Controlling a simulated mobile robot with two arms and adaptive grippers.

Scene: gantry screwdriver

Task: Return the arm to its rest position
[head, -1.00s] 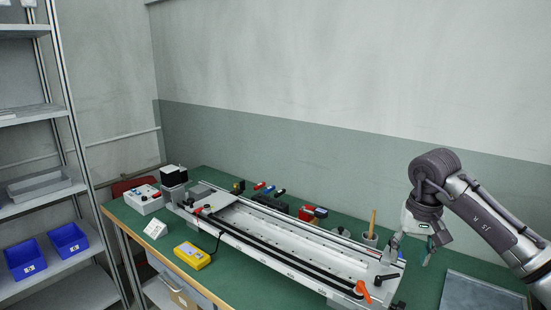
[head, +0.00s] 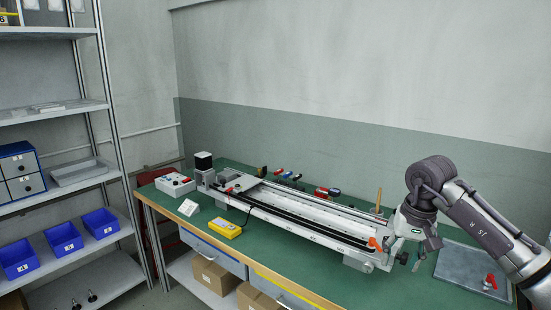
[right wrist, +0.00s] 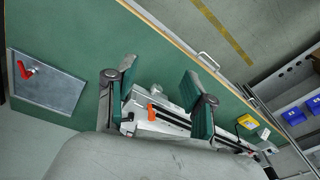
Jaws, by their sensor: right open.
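My right gripper (head: 411,260) hangs at the right end of the gantry in the head view, fingers downward. In the right wrist view its two green-padded fingers (right wrist: 160,78) stand apart, with nothing held between them. The long gantry rail (head: 310,222) lies on the green bench. Its orange handle (head: 374,243) is just left of the gripper in the head view and also shows in the right wrist view (right wrist: 155,113). I cannot tell the exact gap between gripper and gantry. My left gripper is not in view.
A grey plate (head: 455,267) with a red-handled part (head: 491,281) lies right of the gantry. A yellow device (head: 226,230) and a control box (head: 175,184) stand left. Coloured tool handles (head: 328,191) lie behind the rail. Shelves with blue bins (head: 63,238) are at left. The front-right bench (head: 400,290) is clear.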

